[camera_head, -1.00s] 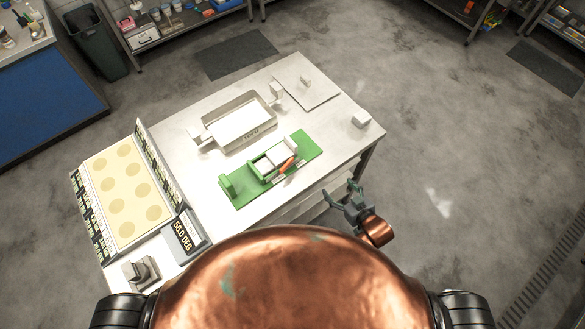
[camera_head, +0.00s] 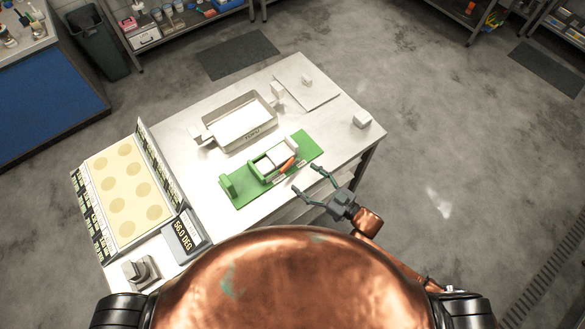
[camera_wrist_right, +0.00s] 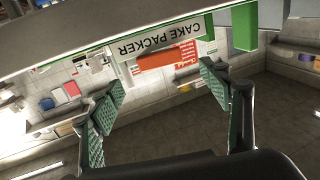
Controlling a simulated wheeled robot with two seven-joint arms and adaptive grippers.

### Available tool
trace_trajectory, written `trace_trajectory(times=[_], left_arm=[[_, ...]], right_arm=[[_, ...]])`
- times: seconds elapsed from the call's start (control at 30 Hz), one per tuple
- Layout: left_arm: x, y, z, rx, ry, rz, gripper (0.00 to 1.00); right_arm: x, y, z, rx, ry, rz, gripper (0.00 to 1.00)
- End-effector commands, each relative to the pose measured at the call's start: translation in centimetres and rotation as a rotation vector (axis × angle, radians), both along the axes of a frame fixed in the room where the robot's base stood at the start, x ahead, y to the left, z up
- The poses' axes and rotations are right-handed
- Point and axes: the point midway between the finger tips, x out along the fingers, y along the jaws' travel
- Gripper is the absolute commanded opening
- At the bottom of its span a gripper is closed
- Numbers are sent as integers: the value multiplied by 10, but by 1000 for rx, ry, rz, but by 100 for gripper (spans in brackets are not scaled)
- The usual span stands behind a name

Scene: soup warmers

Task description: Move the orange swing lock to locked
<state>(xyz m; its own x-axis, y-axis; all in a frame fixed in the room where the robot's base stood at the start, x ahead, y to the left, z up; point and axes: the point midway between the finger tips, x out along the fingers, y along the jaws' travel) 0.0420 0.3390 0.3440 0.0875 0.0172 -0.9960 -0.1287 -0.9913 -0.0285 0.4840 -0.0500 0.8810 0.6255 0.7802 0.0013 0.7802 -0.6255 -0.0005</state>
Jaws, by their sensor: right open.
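The orange swing lock (camera_head: 288,165) is a short orange bar on the near right side of a white and green device on a green base (camera_head: 240,198). In the right wrist view, the orange bar (camera_wrist_right: 160,58) shows beside a white "CAKE PACKER" label (camera_wrist_right: 160,48). My right gripper (camera_head: 305,180) is open and empty, its fingers pointing at the device's near side. In the right wrist view, the bar lies beyond the gap between the fingertips (camera_wrist_right: 160,82), apart from both. My left gripper is not in view.
The device stands on a light table (camera_head: 340,130). A metal warmer pan (camera_head: 238,122) is behind it, and a flat lid (camera_head: 308,84) lies further back. A small white block (camera_head: 362,119) is near the right corner. A scale-like display (camera_head: 184,236) is at left.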

Motion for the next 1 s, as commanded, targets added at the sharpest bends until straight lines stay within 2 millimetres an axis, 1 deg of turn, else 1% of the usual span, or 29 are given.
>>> trace_trajectory(times=[0.03, 0.2, 0.4, 0.53, 0.77, 1.0], left_arm=[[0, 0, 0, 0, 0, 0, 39], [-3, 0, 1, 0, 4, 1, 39], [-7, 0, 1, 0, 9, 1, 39], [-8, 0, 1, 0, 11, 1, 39], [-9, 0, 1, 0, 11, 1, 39], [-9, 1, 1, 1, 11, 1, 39]], right_arm=[[6, 7, 2, 3, -3, 0, 70], [23, 29, 2, 1, -2, -1, 70], [37, 46, 1, 1, -1, -1, 70], [40, 50, 0, -1, 0, -2, 70], [41, 50, 0, -1, 1, -2, 70], [41, 50, 0, -1, 1, -2, 54]])
